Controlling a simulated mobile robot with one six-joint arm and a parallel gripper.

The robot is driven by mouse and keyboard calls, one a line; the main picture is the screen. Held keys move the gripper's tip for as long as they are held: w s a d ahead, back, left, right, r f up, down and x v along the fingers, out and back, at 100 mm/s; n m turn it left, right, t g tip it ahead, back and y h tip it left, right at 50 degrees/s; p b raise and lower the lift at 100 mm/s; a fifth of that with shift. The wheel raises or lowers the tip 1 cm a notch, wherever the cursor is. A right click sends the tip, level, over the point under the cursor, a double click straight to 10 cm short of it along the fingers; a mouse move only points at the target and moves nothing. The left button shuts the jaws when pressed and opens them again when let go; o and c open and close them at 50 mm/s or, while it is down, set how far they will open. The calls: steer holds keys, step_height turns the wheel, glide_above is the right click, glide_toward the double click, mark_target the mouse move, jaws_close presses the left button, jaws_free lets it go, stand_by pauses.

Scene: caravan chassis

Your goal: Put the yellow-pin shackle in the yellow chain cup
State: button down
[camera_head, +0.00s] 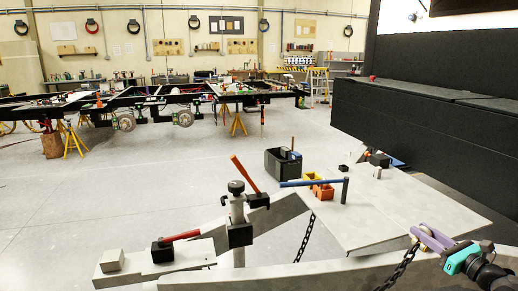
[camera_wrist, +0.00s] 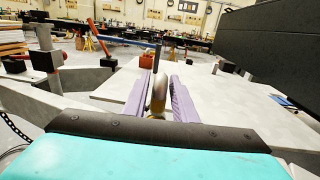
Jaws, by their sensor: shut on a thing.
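My gripper (camera_head: 420,236) is at the lower right of the head view, its purple fingers pointing left. It is shut on the yellow-pin shackle (camera_wrist: 158,94), a curved metal piece with a golden tint standing up between the fingers (camera_wrist: 156,98) in the wrist view. Its pin colour is hard to make out. The yellow chain cup (camera_head: 311,176) sits at the far left part of the light plate, well beyond my gripper. An orange cup (camera_head: 323,191) stands just in front of it; an orange-red cup (camera_wrist: 146,61) shows ahead in the wrist view.
A blue-handled bar on an upright post (camera_head: 345,190) stands near the cups. A black crate (camera_head: 282,163) is behind them. Red-handled hammers (camera_head: 180,237) are at left. Chains hang from the beams. A large black box body (camera_head: 430,125) bounds the right. The plate's middle (camera_head: 375,220) is clear.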

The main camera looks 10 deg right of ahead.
steer(key=w+a+n+g+y+p, duration=0.15)
steer(key=w+a, duration=0.25)
steer(key=a, duration=0.4)
steer(key=w+a+f+n+y+p, duration=0.1)
steer(key=w+a+y, duration=0.2)
steer(key=w+a, duration=0.3)
steer(key=w+a+n+g+y+p, duration=0.1)
steer(key=w+a+n+y+p, duration=0.15)
steer(key=a, duration=0.65)
steer(key=a+f+n+g+y+p, duration=0.1)
steer(key=a+n+g+y, duration=0.1)
steer(key=a, duration=1)
steer(key=w+a+f+n+g+y+p, duration=0.1)
steer(key=a+n+g+y, duration=0.1)
steer(key=a, duration=1)
steer(key=shift+w+f+g+y, duration=0.2)
steer(key=shift+w+g+y, duration=0.05)
steer(key=shift+g+y, duration=0.15)
steer(key=shift+s, duration=0.1)
